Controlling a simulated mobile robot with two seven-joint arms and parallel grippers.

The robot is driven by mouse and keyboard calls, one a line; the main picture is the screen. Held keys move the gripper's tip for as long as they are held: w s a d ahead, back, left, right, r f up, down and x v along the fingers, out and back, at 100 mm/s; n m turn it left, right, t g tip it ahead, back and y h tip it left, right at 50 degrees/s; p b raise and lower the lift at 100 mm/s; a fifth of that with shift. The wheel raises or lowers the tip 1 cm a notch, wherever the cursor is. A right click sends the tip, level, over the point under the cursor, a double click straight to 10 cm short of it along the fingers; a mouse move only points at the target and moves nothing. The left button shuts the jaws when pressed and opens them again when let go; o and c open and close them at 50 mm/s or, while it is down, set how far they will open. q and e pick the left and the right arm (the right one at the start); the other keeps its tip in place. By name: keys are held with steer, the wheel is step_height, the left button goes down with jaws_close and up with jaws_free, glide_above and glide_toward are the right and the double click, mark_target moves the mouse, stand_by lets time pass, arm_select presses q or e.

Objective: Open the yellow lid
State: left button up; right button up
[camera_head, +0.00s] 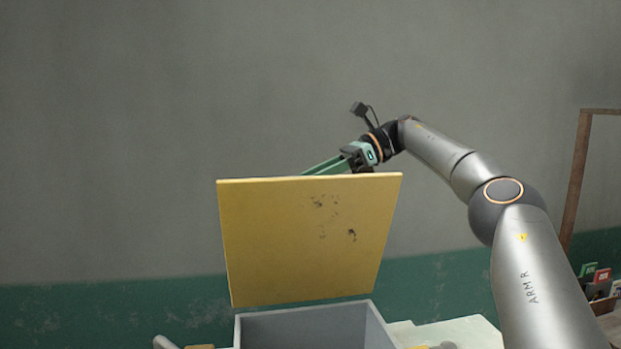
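The yellow lid (300,240) stands raised, nearly upright, at the back of a grey box (310,328). Dark smudges mark its face. The box's open top shows below the lid, and its lower part is cut off by the frame. My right arm reaches in from the right, and my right gripper (328,167) is at the lid's top edge. Its green finger part shows above the edge. Its fingertips are partly hidden behind the lid, so I cannot tell whether it is open or touching the lid. My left gripper is not in view.
A pale surface (455,332) lies right of the box. Small coloured items (592,276) in a holder stand at the far right, near a brown frame (577,180). A grey wall with a green lower band is behind.

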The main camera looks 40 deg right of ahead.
steer(key=shift+r, duration=0.2)
steer(key=s+a+r+b, duration=0.5)
steer(key=s+a+r, duration=0.4)
steer(key=r, duration=0.3)
steer(key=shift+s+r+b, duration=0.35)
steer(key=shift+s+b, duration=0.05)
steer(key=shift+s, duration=0.5)
steer(key=shift+f, duration=0.1)
